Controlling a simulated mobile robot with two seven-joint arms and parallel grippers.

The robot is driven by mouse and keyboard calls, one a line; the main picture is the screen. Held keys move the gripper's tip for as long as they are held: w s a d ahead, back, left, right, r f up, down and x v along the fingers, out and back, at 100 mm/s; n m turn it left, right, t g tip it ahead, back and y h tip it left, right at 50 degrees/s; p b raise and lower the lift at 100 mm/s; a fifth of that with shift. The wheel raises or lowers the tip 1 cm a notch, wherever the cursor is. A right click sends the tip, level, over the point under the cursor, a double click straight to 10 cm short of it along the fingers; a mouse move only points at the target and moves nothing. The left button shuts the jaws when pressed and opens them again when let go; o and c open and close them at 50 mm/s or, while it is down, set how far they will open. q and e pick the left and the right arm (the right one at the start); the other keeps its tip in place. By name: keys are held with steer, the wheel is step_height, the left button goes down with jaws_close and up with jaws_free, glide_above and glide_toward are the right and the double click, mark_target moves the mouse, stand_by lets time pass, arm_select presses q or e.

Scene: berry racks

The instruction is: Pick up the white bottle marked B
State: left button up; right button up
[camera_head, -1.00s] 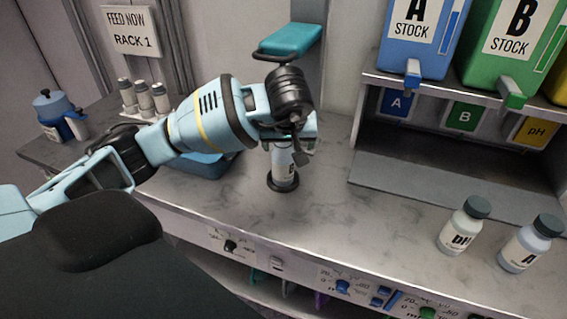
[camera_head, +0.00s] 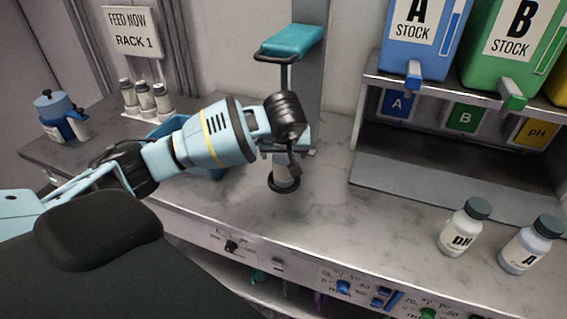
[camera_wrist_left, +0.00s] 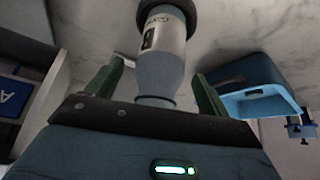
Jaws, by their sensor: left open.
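A white bottle (camera_head: 281,172) stands upright in a black ring (camera_head: 284,185) on the counter, mostly hidden by my left gripper (camera_head: 285,155). In the left wrist view the bottle (camera_wrist_left: 160,68) runs between the two green fingers of my left gripper (camera_wrist_left: 158,72). These are open, one on each side, with visible gaps to the bottle. My right gripper is not in view.
A teal-topped stand (camera_head: 290,42) rises just behind the bottle. A blue tray (camera_head: 165,128) lies to its left, partly behind my arm. Bottles marked pH (camera_head: 462,230) and A (camera_head: 528,247) stand at the right. The counter between is clear.

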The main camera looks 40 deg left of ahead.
arm_select(q)
steer(key=shift+w+a+f, duration=0.15)
steer(key=shift+w+f, duration=0.05)
steer(key=shift+f, duration=0.3)
steer(key=c, duration=1.1)
steer(key=shift+c, duration=0.2)
steer(key=s+d+r, duration=0.8)
steer(key=s, duration=0.3)
steer(key=shift+s+d+p, duration=0.15)
steer(key=shift+s+p, duration=0.05)
steer(key=shift+p, duration=0.2)
